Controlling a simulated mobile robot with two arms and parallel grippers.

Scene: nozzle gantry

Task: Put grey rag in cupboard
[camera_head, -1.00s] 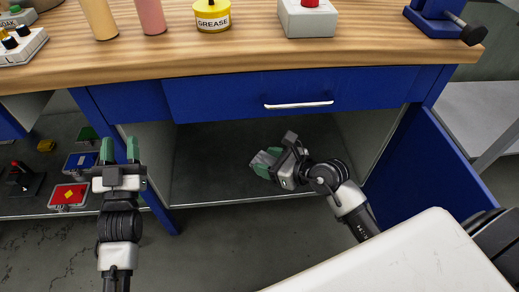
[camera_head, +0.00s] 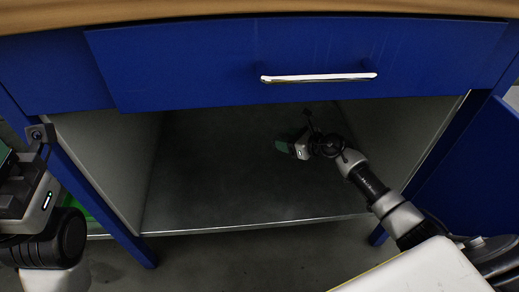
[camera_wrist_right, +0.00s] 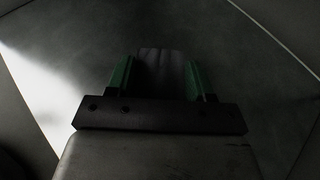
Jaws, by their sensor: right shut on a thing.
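My right gripper (camera_head: 287,147) is inside the open cupboard (camera_head: 215,190), low over its grey floor. In the right wrist view its green fingers (camera_wrist_right: 160,80) stand apart with the dark grey rag (camera_wrist_right: 158,68) between them, so it is shut on the rag. In the head view the rag is too small and dark to make out. The cupboard door (camera_head: 465,165) stands open at the right. My left gripper is partly in view at the left edge, outside the cupboard; its fingertips are cut off by the frame.
Side walls bound the opening. The visible cupboard floor around the right gripper is clear.

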